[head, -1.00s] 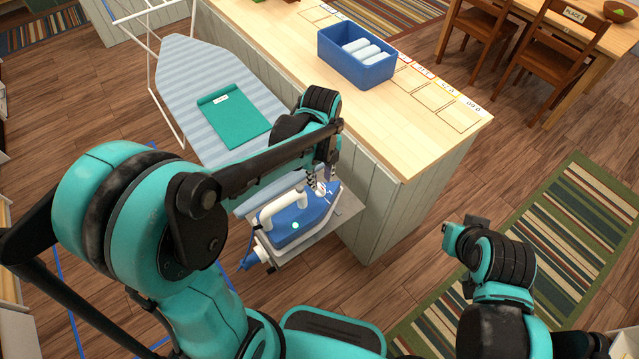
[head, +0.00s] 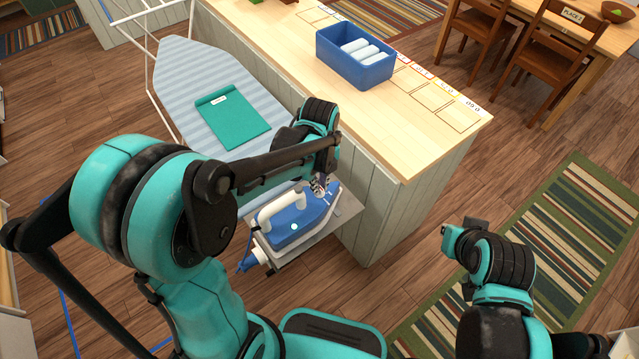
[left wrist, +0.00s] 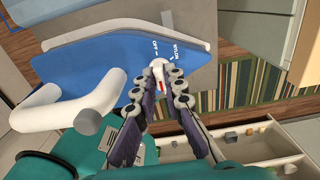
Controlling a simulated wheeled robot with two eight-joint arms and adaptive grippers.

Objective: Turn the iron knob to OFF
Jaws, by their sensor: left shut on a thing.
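The blue and white iron (head: 292,228) rests on the grey plate (head: 348,212) at the near end of the ironing board, its white handle to the left. In the left wrist view its white knob (left wrist: 158,66) sits on the blue body, with the printed words OFF and NYLON just beyond it. A red mark shows between the fingers; which label the knob points at is unclear. My left gripper (left wrist: 160,78) is shut on the knob; it also shows above the iron's front (head: 320,185).
A folded teal cloth (head: 232,117) lies on the striped ironing board (head: 187,75). The wooden counter (head: 420,140) beside it carries a blue bin (head: 355,70) with white rolls. Striped rug (head: 540,220) and open floor lie to the right.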

